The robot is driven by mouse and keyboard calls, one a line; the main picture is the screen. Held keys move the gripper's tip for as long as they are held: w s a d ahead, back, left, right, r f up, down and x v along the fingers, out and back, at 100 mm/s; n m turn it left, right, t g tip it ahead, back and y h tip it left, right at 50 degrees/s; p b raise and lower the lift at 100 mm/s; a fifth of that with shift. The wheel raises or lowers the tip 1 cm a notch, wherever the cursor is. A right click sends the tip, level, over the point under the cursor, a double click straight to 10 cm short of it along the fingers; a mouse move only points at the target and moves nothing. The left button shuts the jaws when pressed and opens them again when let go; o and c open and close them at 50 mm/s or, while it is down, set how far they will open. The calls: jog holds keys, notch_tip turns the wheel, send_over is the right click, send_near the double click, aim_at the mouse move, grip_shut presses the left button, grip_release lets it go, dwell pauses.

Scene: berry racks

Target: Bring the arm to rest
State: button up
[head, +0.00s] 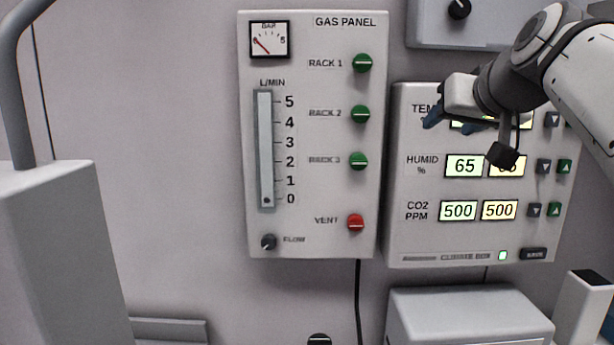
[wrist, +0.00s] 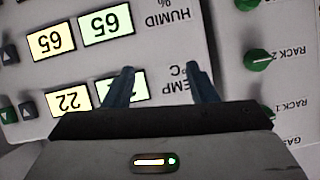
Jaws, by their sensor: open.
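My gripper (head: 432,119) is in front of the upper left part of the climate box (head: 425,238) in the head view, with my arm reaching in from the upper right. In the wrist view, my gripper (wrist: 158,78) shows two blue fingers spread apart with nothing between them. The wrist picture is upside down and shows the HUMID displays at 65 and the TEMP displays at 22. In the head view my gripper and wrist hide most of the temperature row and part of the right humidity display. I cannot tell whether the fingertips touch the panel.
The gas panel (head: 318,195) hangs just left of the climate box, with green rack knobs (head: 359,114), a red vent knob (head: 355,223) and a flow tube (head: 265,150). A grey box (head: 465,310) stands below. Bare wall (head: 150,200) lies left of the gas panel.

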jog(key=s+a+f+g+p, duration=0.1)
jog(key=s+f, duration=0.4)
jog(key=f, duration=0.7)
jog(key=s+a+f+g+p, duration=0.2)
jog(key=s+a+f+g, duration=0.2)
jog(key=f, duration=0.8)
jog(key=s+a+f+n+g+p, duration=0.1)
jog(key=s+a+f+g, duration=0.2)
jog(key=s+f+g, duration=0.2)
jog(key=s+f, duration=0.3)
jog(key=f, duration=0.4)
jog(key=shift+s+f+h+p, duration=0.2)
jog(key=shift+f+h+p, duration=0.1)
jog(key=shift+p, duration=0.05)
